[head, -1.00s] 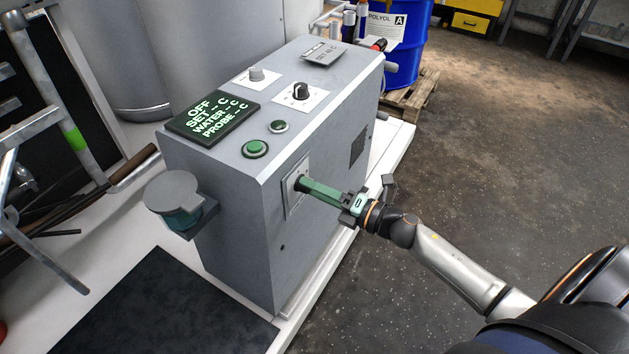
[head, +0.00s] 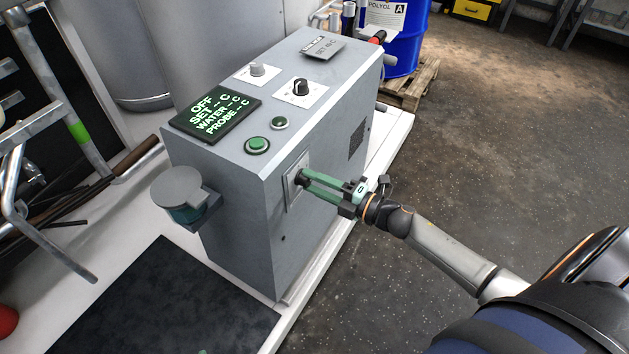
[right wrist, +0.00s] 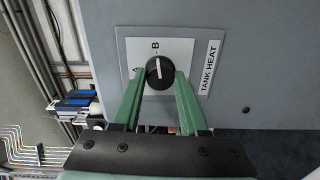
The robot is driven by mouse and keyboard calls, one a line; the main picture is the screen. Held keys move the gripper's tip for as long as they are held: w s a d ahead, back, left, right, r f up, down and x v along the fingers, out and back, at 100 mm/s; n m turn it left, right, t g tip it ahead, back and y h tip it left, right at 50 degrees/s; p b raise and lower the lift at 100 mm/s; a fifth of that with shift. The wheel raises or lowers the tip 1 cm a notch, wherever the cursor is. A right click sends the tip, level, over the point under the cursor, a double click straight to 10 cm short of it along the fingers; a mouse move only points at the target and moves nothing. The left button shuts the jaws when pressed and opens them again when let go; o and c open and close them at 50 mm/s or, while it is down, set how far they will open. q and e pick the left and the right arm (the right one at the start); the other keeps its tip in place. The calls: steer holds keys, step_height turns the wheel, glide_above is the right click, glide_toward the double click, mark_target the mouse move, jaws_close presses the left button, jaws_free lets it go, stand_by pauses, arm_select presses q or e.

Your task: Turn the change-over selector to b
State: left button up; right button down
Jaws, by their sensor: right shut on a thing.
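The selector is a round black knob (right wrist: 159,72) with a white pointer line, on a pale plate (right wrist: 190,52) marked A, B and TANK HEAT. In the right wrist view the pointer line points up toward the B mark. In the head view the knob (head: 302,178) sits on the side face of the grey cabinet (head: 235,215). My right gripper (head: 308,181) has its two green fingers on either side of the knob, shut on it. The fingers also show in the right wrist view (right wrist: 160,80). My left gripper is not in view.
The cabinet top carries a lit display (head: 215,112) reading OFF, a green button (head: 257,145), a grey knob (head: 257,70) and another black knob (head: 301,87). A blue drum (head: 405,45) stands on a pallet behind. The floor to the right is clear.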

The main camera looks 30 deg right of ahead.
steer(key=shift+c, duration=2.2)
jaws_free()
steer(key=v, duration=1.2)
steer(key=shift+s+p, duration=0.25)
steer(key=shift+p, duration=0.05)
steer(key=shift+d, duration=0.1)
